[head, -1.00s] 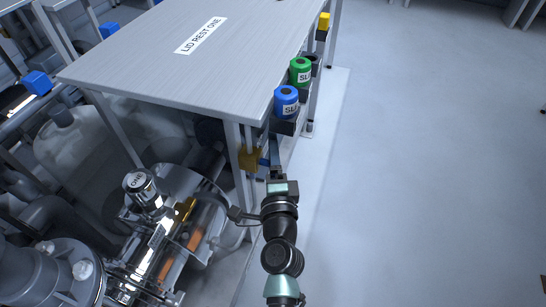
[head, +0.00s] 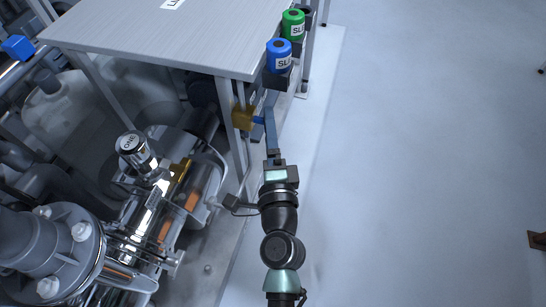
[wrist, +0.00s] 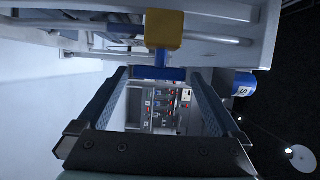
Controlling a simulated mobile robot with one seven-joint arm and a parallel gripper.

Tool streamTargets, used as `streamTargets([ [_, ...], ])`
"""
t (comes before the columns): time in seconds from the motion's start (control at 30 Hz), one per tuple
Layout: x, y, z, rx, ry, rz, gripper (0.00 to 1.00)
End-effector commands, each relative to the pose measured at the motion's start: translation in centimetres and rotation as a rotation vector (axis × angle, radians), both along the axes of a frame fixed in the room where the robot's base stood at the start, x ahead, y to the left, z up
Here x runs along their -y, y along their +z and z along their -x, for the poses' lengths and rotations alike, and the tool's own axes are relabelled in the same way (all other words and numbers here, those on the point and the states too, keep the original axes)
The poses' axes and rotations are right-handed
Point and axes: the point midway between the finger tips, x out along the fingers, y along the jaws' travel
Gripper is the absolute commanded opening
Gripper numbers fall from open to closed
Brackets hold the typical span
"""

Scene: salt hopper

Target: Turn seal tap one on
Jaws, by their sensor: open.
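A tap with a yellow body (head: 243,118) and a small blue handle (head: 258,120) sits by the table leg, under the table's right edge. No tap number is legible. My gripper (head: 268,112) reaches in from the front, just right of the tap. In the wrist view the yellow body (wrist: 164,28) is at top centre, with the blue handle (wrist: 157,73) below it. My gripper (wrist: 159,76) is open there, one finger on each side of the handle. I cannot tell whether either finger touches it.
A grey table (head: 170,42) stands above and left of the tap. Blue (head: 279,56) and green (head: 293,25) containers sit on small brackets at its right side.

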Motion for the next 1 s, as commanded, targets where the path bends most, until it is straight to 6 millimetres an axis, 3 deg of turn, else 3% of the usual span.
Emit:
streamTargets([
  [0.2, 0.2, -0.4, 4.1, -0.002, 0.001, 0.001, 1.0],
  [0.4, 0.5, -0.2, 6.2, 0.0, 0.001, 0.0, 1.0],
  [1.0, 0.5, -0.1, 6.9, 0.001, 0.0, 0.001, 1.0],
])
